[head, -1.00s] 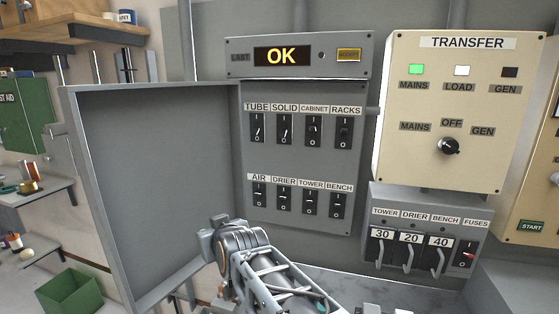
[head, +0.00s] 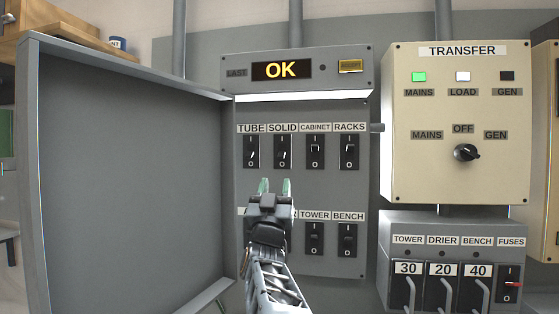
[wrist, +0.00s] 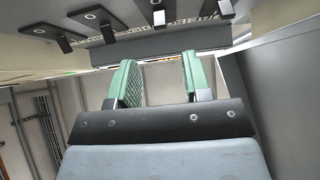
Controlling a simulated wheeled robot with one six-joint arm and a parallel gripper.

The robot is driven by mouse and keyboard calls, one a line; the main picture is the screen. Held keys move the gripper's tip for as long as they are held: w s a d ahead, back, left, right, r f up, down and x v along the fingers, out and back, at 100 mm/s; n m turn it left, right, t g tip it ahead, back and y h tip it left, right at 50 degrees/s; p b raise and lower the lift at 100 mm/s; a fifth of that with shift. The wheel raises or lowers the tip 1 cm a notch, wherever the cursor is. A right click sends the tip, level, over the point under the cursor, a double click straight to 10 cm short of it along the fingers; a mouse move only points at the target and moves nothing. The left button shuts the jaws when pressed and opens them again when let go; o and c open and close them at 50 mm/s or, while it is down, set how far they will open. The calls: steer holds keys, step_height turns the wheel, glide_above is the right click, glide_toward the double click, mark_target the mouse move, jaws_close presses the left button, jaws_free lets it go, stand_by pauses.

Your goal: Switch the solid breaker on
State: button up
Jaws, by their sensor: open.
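The solid breaker (head: 283,151) is a black switch under the SOLID label, in the upper row of the grey breaker panel (head: 355,190). A pale slanted mark shows on its face; I cannot surely read its lever position. My gripper (head: 275,186) is open and empty, its two green fingertips upright just below the solid breaker in the head view. No contact shows. In the wrist view the green fingers (wrist: 160,80) stand apart, with several black switches beyond them along the top edge. My gripper and arm hide the AIR and DRIER breakers.
The tube breaker (head: 251,151) is close on the left and the cabinet breaker (head: 315,151) on the right. The open panel door (head: 130,180) stands at the left. The transfer box (head: 460,180) and fuse box (head: 470,230) are at the right. The display (head: 282,70) reads OK.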

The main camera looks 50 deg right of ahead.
mark_target(280, 157)
steer(key=p+x, duration=0.2)
steer(key=x, duration=0.7)
steer(key=shift+r, duration=0.1)
jaws_close()
